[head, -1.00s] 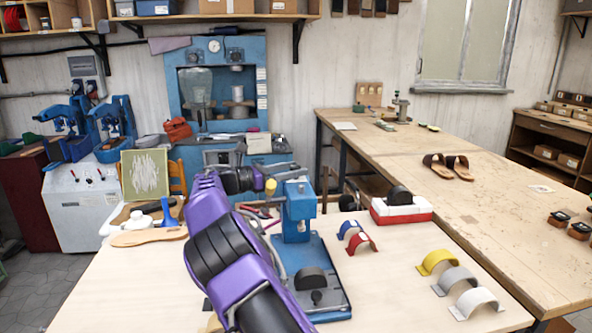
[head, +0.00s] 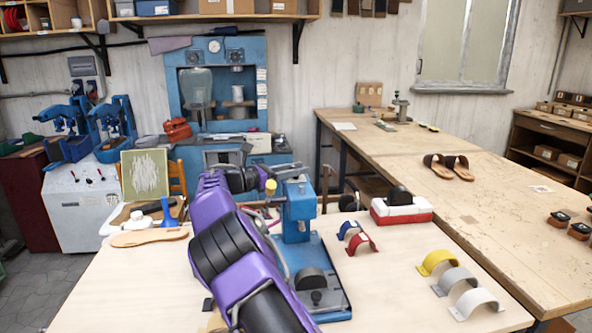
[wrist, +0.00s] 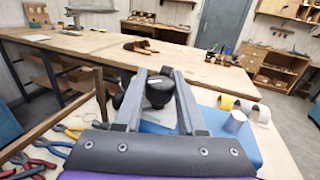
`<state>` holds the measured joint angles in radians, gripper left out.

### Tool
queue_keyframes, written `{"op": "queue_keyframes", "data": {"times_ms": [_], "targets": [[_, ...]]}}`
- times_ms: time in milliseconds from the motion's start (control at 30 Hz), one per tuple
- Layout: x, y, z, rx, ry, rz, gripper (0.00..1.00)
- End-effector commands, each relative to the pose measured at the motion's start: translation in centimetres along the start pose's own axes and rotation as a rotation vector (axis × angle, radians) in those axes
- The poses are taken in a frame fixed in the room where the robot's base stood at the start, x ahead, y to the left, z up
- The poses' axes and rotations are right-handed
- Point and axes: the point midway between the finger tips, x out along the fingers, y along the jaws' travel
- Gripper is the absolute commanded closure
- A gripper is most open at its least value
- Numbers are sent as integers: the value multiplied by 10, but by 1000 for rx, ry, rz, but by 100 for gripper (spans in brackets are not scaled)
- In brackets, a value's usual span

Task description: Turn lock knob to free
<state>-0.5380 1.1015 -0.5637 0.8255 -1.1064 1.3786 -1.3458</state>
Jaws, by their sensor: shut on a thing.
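The blue press (head: 298,212) stands upright on its blue base at the middle of the near table. My gripper (wrist: 158,84) reaches over the press head from the left, with its two grey fingers shut on a round black knob (wrist: 158,97). The fingers hide the knob's sides, and I cannot read its turned position. A yellow-tipped part (head: 270,187) shows at the left side of the press head.
Red and blue arches (head: 362,243) lie right of the press, with yellow, grey and white arches (head: 436,262) farther right. A red and white block (head: 402,213) with a black dome stands behind. Pliers (wrist: 40,145) lie at the left in the wrist view.

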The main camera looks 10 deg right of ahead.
Motion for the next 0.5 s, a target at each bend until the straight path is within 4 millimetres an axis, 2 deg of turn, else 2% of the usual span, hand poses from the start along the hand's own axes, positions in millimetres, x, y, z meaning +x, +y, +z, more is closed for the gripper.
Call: {"op": "queue_keyframes", "data": {"times_ms": [500], "targets": [[-1, 0, 1, 0, -5, 133, 100]]}}
